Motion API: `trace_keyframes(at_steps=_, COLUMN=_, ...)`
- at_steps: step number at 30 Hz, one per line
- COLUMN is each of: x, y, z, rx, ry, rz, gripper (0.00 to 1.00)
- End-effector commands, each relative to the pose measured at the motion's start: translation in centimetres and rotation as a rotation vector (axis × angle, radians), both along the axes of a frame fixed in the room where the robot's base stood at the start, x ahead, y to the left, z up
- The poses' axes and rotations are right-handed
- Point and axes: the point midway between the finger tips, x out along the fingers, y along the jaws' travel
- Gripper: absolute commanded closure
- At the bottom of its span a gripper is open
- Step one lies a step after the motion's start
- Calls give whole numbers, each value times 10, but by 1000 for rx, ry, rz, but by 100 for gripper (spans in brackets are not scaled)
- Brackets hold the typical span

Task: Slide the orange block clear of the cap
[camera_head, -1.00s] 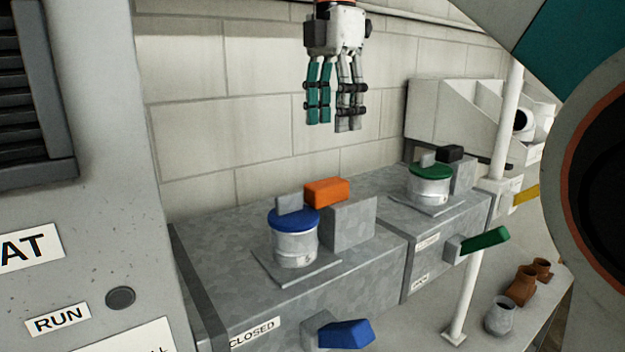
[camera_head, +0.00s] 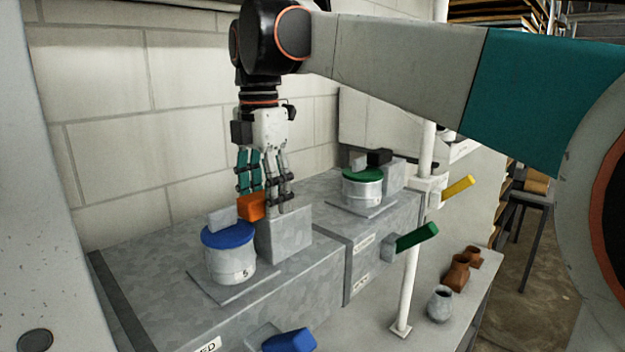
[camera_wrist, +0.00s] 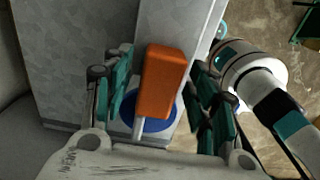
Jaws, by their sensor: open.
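The orange block (camera_head: 251,207) lies on a grey metal stand (camera_head: 288,236) beside a canister, and its near end reaches over the blue cap (camera_head: 229,236). The cap tops the galvanised canister (camera_head: 231,263) and has a grey upright tab (camera_head: 222,218). In the wrist view the orange block (camera_wrist: 165,82) overlaps the blue cap (camera_wrist: 157,125). My gripper (camera_head: 262,203) is open and points down, its fingers around the block. In the wrist view the fingers of my gripper (camera_wrist: 160,88) are on either side of the block, with gaps visible; contact is not seen.
A second canister with a green cap (camera_head: 362,174) and a black block (camera_head: 379,157) stands behind right. Blue (camera_head: 289,342), green (camera_head: 415,236) and yellow (camera_head: 458,187) handles stick out in front. A white post (camera_head: 411,260) stands at right. The wall is close behind.

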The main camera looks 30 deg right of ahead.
Motion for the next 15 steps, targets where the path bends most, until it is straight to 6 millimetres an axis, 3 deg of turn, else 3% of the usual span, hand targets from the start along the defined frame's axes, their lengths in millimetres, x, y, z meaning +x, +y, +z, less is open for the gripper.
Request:
trace_keyframes(at_steps=5, x=-3, y=0, z=0, rx=0, ry=0, rz=0, gripper=47)
trace_keyframes(at_steps=12, x=-3, y=0, z=0, rx=0, ry=0, rz=0, gripper=100)
trace_keyframes(at_steps=15, x=-2, y=0, z=0, rx=0, ry=0, rz=0, gripper=100)
